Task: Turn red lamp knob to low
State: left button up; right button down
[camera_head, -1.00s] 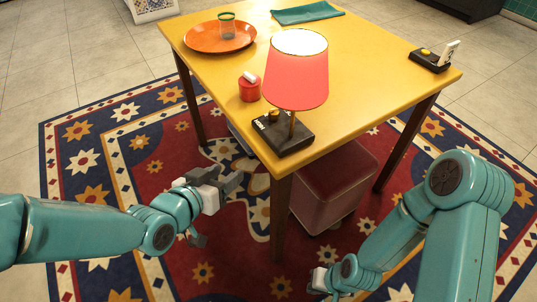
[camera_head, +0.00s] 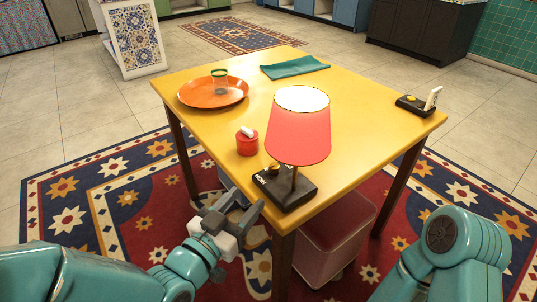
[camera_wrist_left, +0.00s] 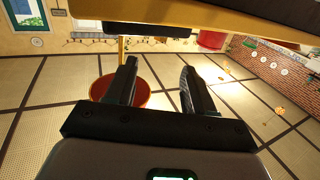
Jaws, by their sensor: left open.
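The red-shaded lamp (camera_head: 298,135) stands on a black base (camera_head: 286,189) near the front corner of the yellow table (camera_head: 345,150). A small yellow knob (camera_head: 272,167) sits on top of the base at its left, beside the lamp stem. The markings on the base are too small to read. My left gripper (camera_head: 240,207) is open and empty, in front of the table's left edge and to the lower left of the base, apart from it. Its two fingers (camera_wrist_left: 158,84) show spread in the left wrist view. My right gripper is out of view.
A red pot (camera_head: 247,145) stands left of the lamp. An orange plate (camera_head: 190,98) with a glass (camera_head: 220,82), a teal cloth (camera_head: 295,66) and a small black switch box (camera_head: 414,106) are farther back. A pinkish stool (camera_head: 335,240) is under the table.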

aim_at(272, 169)
pick_arm(q)
jog(key=b+x, duration=0.1)
jog(key=x, duration=1)
jog(key=shift+b, duration=0.4)
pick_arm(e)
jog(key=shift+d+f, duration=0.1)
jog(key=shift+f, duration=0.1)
pick_arm(q)
grip_shut()
